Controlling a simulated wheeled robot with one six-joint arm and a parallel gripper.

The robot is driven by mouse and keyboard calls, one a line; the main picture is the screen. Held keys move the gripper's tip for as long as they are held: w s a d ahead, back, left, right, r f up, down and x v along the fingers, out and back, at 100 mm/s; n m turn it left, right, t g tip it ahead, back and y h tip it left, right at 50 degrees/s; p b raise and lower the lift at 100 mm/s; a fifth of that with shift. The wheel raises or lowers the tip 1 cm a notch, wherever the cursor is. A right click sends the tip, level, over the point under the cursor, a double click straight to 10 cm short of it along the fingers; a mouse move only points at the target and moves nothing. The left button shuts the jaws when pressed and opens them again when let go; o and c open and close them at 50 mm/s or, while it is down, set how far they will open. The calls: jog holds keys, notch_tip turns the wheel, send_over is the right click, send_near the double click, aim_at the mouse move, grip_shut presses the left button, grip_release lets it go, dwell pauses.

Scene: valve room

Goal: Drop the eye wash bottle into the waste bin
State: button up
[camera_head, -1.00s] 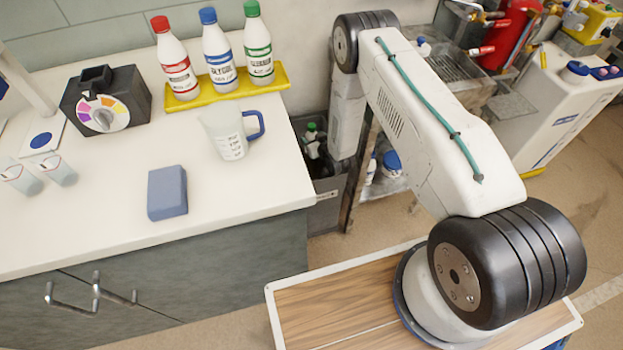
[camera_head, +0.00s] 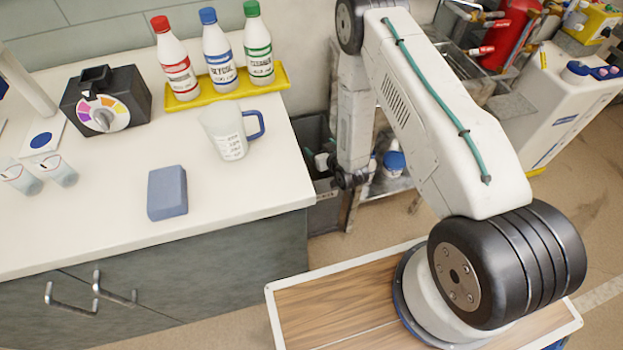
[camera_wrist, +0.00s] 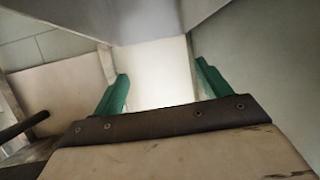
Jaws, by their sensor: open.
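A dark grey open-topped bin (camera_head: 325,218) stands on the floor between the counter and the metal rack, and appears to be the waste bin. My arm reaches down over it. In the head view my gripper's fingertips cannot be made out clearly. Small pale shapes (camera_head: 322,161) show inside the bin's mouth, too small to name. In the wrist view my gripper (camera_wrist: 160,88) has its two green fingers apart, with a bright pale surface beyond them and nothing clearly held. I cannot identify the eye wash bottle for sure in either current view.
The white counter (camera_head: 100,235) holds a blue block (camera_head: 167,192), a measuring jug (camera_head: 226,133), a black dial box (camera_head: 106,98) and a yellow tray (camera_head: 228,93) with three capped bottles. A metal rack (camera_head: 392,178) stands right of the bin. Grey walls crowd the wrist view.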

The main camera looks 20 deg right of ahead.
jog(key=s, duration=0.7)
jog(key=shift+r, duration=0.35)
